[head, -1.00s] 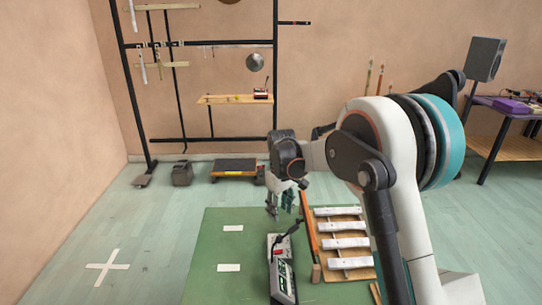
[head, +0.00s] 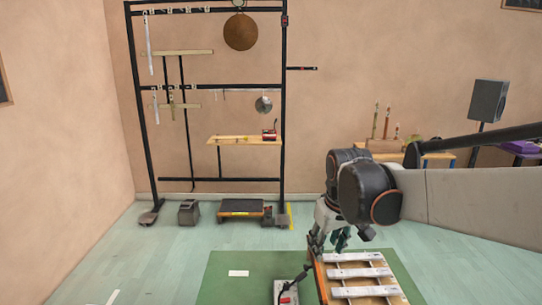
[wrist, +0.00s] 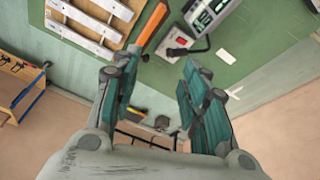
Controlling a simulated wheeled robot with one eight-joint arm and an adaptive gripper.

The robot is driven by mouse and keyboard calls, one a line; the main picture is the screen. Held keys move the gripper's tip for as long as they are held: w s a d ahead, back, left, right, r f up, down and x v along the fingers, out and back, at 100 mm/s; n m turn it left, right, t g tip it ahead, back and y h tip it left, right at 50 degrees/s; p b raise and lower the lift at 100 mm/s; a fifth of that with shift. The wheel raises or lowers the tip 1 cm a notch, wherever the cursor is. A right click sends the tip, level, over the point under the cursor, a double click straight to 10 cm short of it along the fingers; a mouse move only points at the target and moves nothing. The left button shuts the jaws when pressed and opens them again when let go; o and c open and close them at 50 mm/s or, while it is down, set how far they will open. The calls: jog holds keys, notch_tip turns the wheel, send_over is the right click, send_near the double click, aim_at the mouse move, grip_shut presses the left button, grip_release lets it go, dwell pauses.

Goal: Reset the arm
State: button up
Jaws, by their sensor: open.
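My gripper (head: 330,248) is open and empty. In the head view it hangs at the end of my arm, above the left end of a wooden frame with metal bars (head: 357,272). In the wrist view my gripper (wrist: 154,108) shows two teal-padded fingers held apart with nothing between them. The bars (wrist: 95,18) lie at the upper left there, beyond the fingers. My arm comes in from the right and hides part of the back right.
A green mat (head: 225,270) lies under the bars and a grey-and-black device (head: 288,291). A black rack (head: 284,130) with a hanging brown disc (head: 241,32) stands at the back wall. A speaker (head: 488,100) is at the right.

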jog(key=s+d+m+t, duration=0.2)
jog(key=s+d, duration=0.1)
jog(key=s, duration=0.7)
jog(key=s+d+f+m+t, duration=0.1)
jog(key=s+d+m+t, duration=0.1)
jog(key=s, duration=0.9)
jog(key=shift+d, duration=0.6)
